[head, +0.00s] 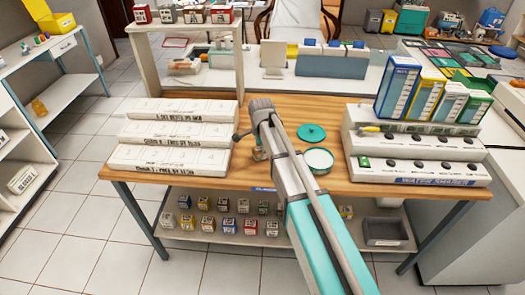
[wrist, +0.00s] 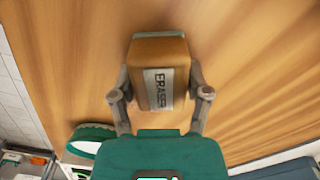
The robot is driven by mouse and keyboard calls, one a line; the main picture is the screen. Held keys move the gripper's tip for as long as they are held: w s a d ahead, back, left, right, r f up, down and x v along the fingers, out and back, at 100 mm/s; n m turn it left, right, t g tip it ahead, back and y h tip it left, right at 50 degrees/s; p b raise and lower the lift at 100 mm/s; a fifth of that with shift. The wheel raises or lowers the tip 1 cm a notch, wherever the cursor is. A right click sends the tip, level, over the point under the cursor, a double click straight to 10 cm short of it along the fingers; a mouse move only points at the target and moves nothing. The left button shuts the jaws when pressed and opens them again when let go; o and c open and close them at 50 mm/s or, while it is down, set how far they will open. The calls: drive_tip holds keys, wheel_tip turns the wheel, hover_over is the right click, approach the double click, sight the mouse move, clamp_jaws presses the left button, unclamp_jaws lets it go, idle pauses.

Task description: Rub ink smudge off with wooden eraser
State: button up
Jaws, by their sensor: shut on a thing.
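My gripper (wrist: 160,95) is shut on the wooden eraser (wrist: 152,52), a brown block with a pale label reading "ERASER". The fingers grip it from both sides, with the wooden table top behind it. I cannot tell whether the eraser touches the table. In the head view my arm reaches over the middle of the wooden table (head: 285,104), and its wrist and forearm largely hide the gripper and eraser. No ink smudge can be made out in either view; it may be hidden behind my arm or the eraser.
A green round lid (head: 311,133) and an open round tin (head: 318,160) lie just right of my arm. White labelled trays (head: 178,133) stand on the left, and a white stepped rack (head: 415,150) with boxes on the right. Small boxes sit on the shelf below.

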drive_tip(key=shift+w+f, duration=0.1)
drive_tip(key=shift+w, duration=0.25)
idle(0.4)
drive_tip(key=shift+d, duration=0.15)
drive_tip(key=shift+w+d, duration=0.1)
drive_tip(key=shift+d, duration=1.7)
drive_tip(key=shift+d+f, duration=0.1)
drive_tip(key=shift+d, duration=1.8)
